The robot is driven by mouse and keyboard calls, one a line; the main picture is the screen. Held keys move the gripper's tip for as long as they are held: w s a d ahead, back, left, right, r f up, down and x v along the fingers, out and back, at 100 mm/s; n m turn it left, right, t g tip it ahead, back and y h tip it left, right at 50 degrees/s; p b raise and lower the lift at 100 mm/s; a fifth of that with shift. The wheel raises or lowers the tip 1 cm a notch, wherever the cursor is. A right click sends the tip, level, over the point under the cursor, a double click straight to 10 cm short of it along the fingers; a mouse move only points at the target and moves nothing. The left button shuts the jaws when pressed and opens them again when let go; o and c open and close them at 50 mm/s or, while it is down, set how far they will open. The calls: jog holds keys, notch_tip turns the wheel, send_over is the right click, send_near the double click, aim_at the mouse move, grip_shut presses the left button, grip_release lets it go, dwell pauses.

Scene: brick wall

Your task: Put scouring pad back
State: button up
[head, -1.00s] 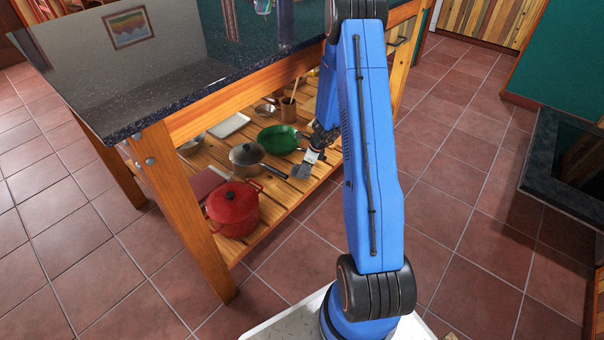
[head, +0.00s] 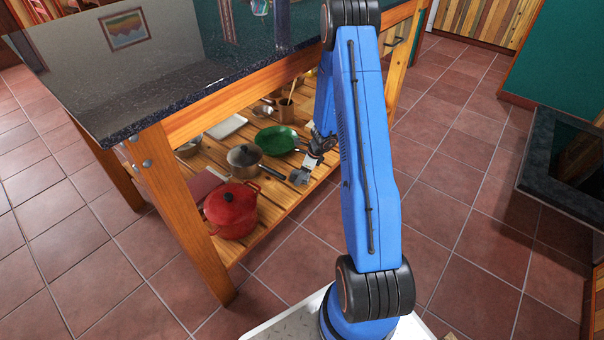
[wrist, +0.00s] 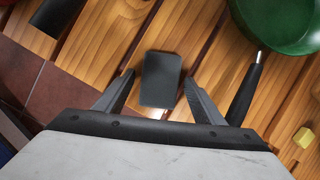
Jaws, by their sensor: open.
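A dark grey rectangular pad (wrist: 161,80), which looks like the scouring pad, lies on the wooden slats of the shelf in the wrist view. My gripper (wrist: 159,76) is open, with one finger on each side of the pad and a visible gap on both sides. The pad's near end is close to the gripper body. In the head view my gripper (head: 299,177) is low over the front edge of the slatted shelf (head: 268,213). I cannot make out the pad apart from the gripper there.
A green pan (head: 276,140) is behind the gripper, its black handle (wrist: 244,95) close to my right finger. A small yellow block (wrist: 303,137) lies right. The dark countertop (head: 200,75) overhangs the shelf.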

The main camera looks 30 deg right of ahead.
jog(key=shift+r, duration=0.15)
jog(key=v, duration=1.1)
jog(key=s+a+r+n, duration=0.4)
jog(key=a+r, duration=0.1)
jog(key=r, duration=0.4)
jog(key=s+a+r+n, duration=0.3)
jog(key=a+r+n, duration=0.25)
jog(key=r, duration=0.25)
jog(key=s+a+r+n, duration=0.4)
jog(key=a+r, duration=0.1)
jog(key=r, duration=0.4)
jog(key=s+a+r+n+h, duration=0.1)
jog(key=s+a+r+n, duration=0.1)
jog(key=s, duration=0.6)
jog(key=s+a+r+n+t+h, duration=0.1)
jog(key=s+a+r+n, duration=0.1)
jog(key=s+r+n, duration=0.2)
jog(key=s+a+r+n, duration=0.2)
jog(key=s+r+n, duration=0.2)
jog(key=s+n, duration=0.4)
jog(key=shift+s+t+h, duration=0.3)
jog(key=shift+s+h, duration=0.1)
jog(key=shift+s, duration=2.25)
